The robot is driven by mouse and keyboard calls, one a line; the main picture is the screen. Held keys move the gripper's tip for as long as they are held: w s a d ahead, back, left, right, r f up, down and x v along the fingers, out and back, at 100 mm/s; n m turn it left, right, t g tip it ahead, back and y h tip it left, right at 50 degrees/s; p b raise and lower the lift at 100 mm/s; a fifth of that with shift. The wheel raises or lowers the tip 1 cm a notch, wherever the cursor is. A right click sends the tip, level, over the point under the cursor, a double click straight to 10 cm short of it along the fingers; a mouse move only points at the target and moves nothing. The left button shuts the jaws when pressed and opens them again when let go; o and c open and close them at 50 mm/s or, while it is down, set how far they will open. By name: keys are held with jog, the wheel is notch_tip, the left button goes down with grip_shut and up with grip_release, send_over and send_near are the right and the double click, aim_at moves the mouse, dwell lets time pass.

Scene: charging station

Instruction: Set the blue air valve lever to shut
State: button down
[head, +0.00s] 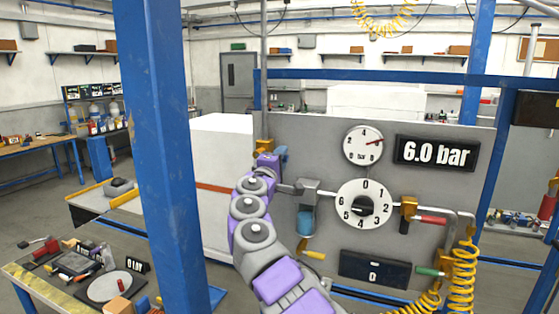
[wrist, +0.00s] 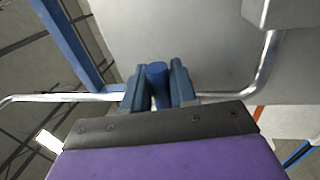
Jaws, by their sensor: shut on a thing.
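The blue air valve lever (wrist: 157,83) shows in the wrist view as a short blue bar, seen nearly end-on. My gripper (wrist: 157,90) has one finger on each side of it and is shut on it. In the head view my gripper (head: 276,154) is at the left end of the grey panel, beside a brass valve body (head: 263,145). There my wrist hides most of the lever, so I cannot tell its exact angle. The metal pipe (wrist: 225,96) runs behind the fingers in the wrist view.
The grey panel (head: 330,135) carries a gauge (head: 363,144), a "6.0 bar" display (head: 436,153) and a numbered dial (head: 348,188). A red-handled valve (head: 430,220) and yellow coiled hoses (head: 461,275) are at right. A blue post (head: 160,150) stands left of my arm.

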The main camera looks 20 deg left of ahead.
jog(key=shift+a+f, duration=0.1)
jog(key=shift+f, duration=0.35)
jog(key=c, duration=1.2)
grip_release()
jog(key=shift+c, duration=0.2)
jog(key=shift+o, duration=1)
jog(key=shift+r, duration=0.2)
jog(key=shift+s, duration=0.1)
